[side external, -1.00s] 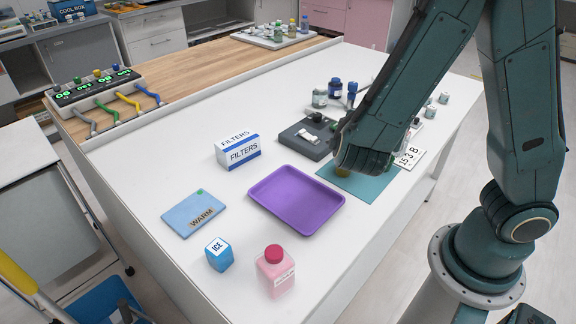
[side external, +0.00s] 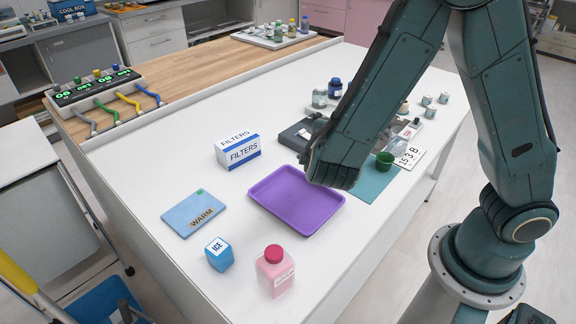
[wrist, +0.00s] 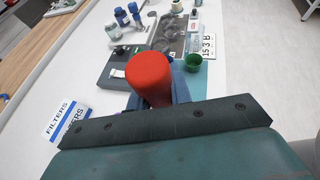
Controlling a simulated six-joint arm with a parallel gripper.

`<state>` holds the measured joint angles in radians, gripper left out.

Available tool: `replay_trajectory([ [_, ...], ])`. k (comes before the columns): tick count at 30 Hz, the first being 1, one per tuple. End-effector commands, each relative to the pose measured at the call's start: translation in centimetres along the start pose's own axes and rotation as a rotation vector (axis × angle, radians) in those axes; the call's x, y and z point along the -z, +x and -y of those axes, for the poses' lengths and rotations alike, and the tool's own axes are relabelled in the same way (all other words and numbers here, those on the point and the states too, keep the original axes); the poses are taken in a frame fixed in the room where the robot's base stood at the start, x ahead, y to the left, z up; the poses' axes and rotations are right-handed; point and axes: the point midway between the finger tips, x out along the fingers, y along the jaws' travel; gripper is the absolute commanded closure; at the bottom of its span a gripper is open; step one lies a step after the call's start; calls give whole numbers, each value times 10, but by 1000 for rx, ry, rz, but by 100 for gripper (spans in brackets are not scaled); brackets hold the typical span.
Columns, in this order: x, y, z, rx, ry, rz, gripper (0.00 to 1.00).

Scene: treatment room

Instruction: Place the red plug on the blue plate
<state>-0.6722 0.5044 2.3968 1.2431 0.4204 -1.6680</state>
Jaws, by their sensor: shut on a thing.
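The red plug (wrist: 149,78) is between the fingers of my gripper (wrist: 156,98) in the wrist view; its round end points toward the camera. My gripper is shut on it. In the side view the plug is hidden behind my wrist, which is in front of the far right part of the purple tray. The light blue plate (side external: 181,217), with a WARM label and a small green spot, lies flat at the left of the white table, left of the tray, apart from my gripper. Nothing stands on it.
The purple tray (side external: 270,206) is empty. A FILTERS box (side external: 238,152) stands behind the plate. A blue ICE block (side external: 219,254) and a pink bottle (side external: 274,277) stand in front. A green cup (side external: 384,160) stands on a teal mat (side external: 371,188).

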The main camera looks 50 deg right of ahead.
Motion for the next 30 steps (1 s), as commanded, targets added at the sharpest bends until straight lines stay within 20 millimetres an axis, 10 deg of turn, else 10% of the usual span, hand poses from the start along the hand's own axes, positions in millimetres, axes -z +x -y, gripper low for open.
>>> replay_trajectory([
  [21,46,-108,-244,-678,-274,1,100],
  [30,43,-162,-311,-886,-364,1,100],
])
